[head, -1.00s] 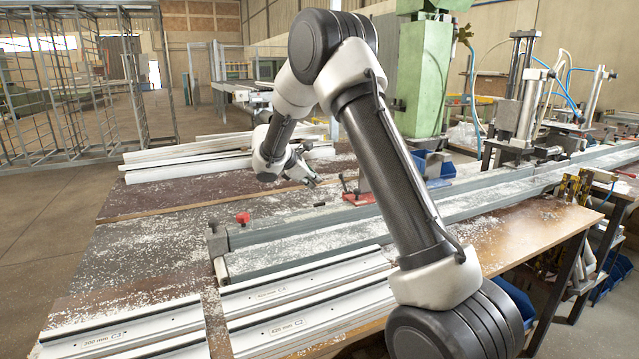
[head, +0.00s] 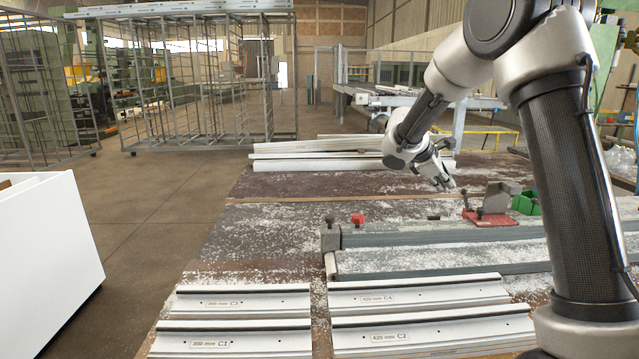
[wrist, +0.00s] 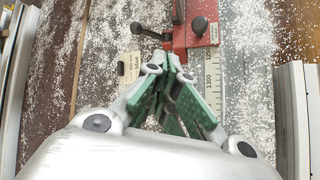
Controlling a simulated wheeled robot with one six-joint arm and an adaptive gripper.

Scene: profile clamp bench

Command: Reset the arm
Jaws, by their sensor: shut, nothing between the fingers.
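My arm reaches over the chip-strewn bench (head: 290,232) from the right of the head view. My gripper (head: 447,184) hangs above the bench, left of the red clamp (head: 490,218). In the wrist view my gripper (wrist: 172,75) has its green-padded fingers together with nothing between them. The red clamp (wrist: 194,33) with its dark handle lies just beyond the fingertips, beside a printed scale (wrist: 214,90). I cannot tell the exact height of the fingertips above the bench.
White labelled profiles (head: 240,343) lie along the bench's front. More white profiles (head: 315,163) are stacked at the back. A white cabinet (head: 45,255) stands at left; open floor (head: 150,210) lies between.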

